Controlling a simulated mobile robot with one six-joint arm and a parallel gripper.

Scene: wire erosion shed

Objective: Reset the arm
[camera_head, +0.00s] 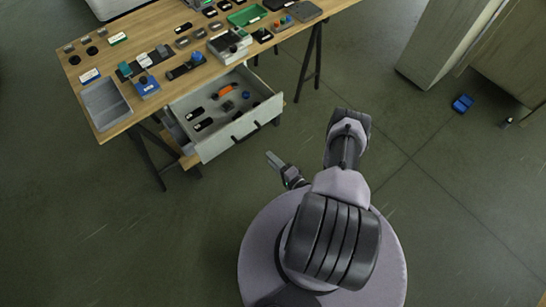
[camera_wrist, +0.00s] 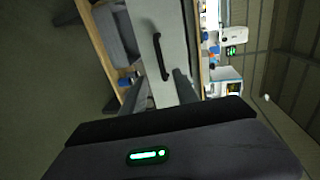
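My arm is bent over my round base, and my gripper (camera_head: 273,160) points up and left, toward the workbench. In the wrist view the two grey fingers of my gripper (camera_wrist: 160,86) stand apart with nothing seen between them. Beyond them is the light grey front of a drawer (camera_wrist: 178,25) with a black handle (camera_wrist: 163,57). In the head view the open drawer (camera_head: 215,148) juts out from under the bench, and my gripper is in front of it, apparently clear of it. Part of my gripper is hidden by its own housing in the wrist view.
The wooden workbench (camera_head: 72,63) carries many small parts, a grey tray (camera_head: 106,104) and a green tray (camera_head: 247,15). The drawer holds several small items, one orange (camera_head: 226,90). A blue object (camera_head: 462,103) lies on the floor near a cabinet (camera_head: 447,40). Floor around my base is clear.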

